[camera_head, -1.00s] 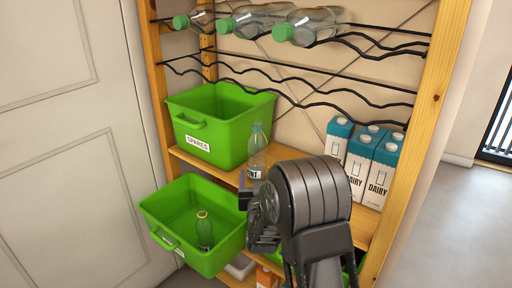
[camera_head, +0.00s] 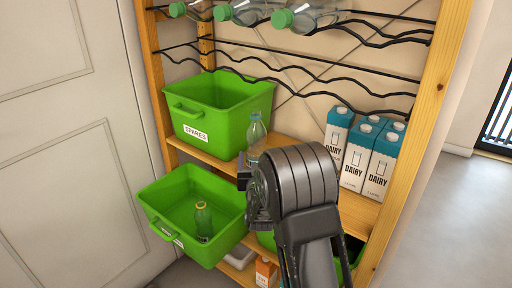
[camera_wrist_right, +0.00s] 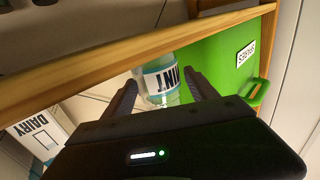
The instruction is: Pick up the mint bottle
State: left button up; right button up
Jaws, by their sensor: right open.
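The mint bottle (camera_head: 257,135) is clear with a pale green cap and stands upright on the middle shelf, just right of the green spares bin. In the head view its lower part is hidden behind my right gripper (camera_head: 247,190). In the right wrist view the bottle (camera_wrist_right: 160,82), with its white and teal label, shows between the two dark fingers of my right gripper (camera_wrist_right: 163,98). The fingers are apart, one on each side of it. I cannot tell whether they touch it. My left gripper is not in view.
The spares bin (camera_head: 225,112) stands left of the bottle, and several dairy cartons (camera_head: 357,160) stand right. A lower green bin (camera_head: 165,205) juts out with a green bottle (camera_head: 203,220) inside. Bottles lie on the wire rack (camera_head: 350,75) above. The wooden post (camera_head: 432,90) bounds the right.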

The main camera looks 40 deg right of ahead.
aim_at(255, 149)
jog(key=shift+w+d, duration=0.1)
jog(key=x, duration=0.5)
jog(key=shift+d+f, duration=0.1)
jog(key=shift+c, duration=0.5)
jog(key=c, duration=1.1)
